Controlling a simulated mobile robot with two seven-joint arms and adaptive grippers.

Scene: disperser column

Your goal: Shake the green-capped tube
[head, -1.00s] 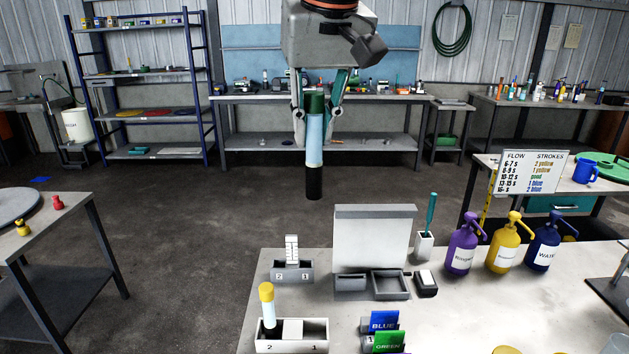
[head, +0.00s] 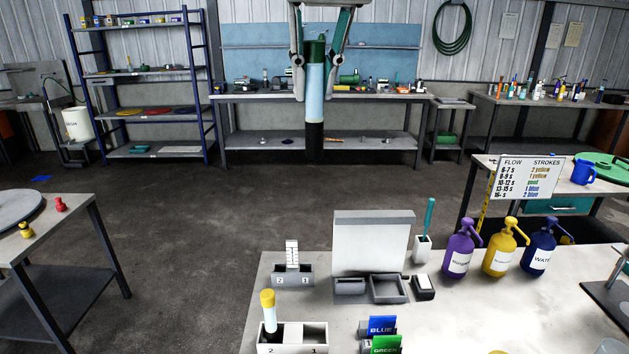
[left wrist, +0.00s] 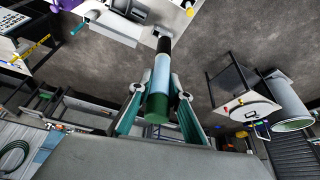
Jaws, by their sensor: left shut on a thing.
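The green-capped tube (head: 315,92) hangs upright in the air in the head view, beyond the near bench. It has a green cap at the top, a pale blue body and a black lower end. My left gripper (head: 315,90) is shut on the tube, with one finger on each side of it. The left wrist view also shows the tube (left wrist: 160,78) between the fingers, with its green cap nearest the camera. My right gripper is not in view.
On the near bench (head: 460,310), a yellow-capped tube (head: 268,312) stands in a two-slot holder (head: 305,340). An upright grey panel (head: 373,243), blue and green cards, and purple, yellow and blue pump bottles (head: 500,248) are there too. The air around the held tube looks clear.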

